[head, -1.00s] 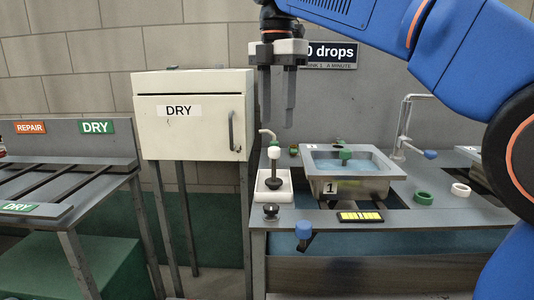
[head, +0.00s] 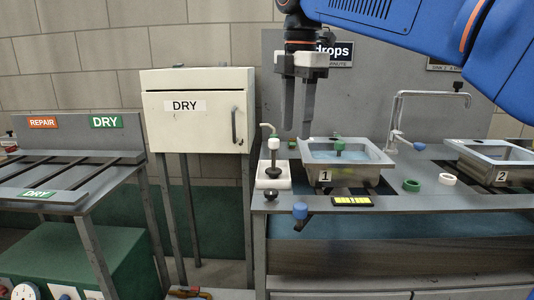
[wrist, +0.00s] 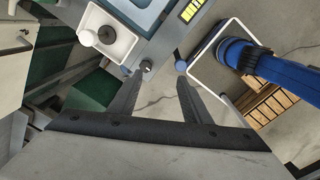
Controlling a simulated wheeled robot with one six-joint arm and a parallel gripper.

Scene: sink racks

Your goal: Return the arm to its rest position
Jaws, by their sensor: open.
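My gripper (head: 296,115) hangs in the upper middle of the head view, fingers pointing down. It is in front of the wall, between the white DRY cabinet and the sink labelled 1. Its two grey fingers are apart with nothing between them. In the wrist view the fingers (wrist: 157,85) are also spread and empty, with floor behind them. My blue arm reaches in from the upper right of the head view.
The DRY cabinet (head: 198,112) stands left of the gripper. Sink 1 (head: 352,176) and sink 2 (head: 500,176) sit in the counter at right. A white tray (head: 273,181) with a plunger-like tool is below the gripper. A slatted rack (head: 60,178) is at far left.

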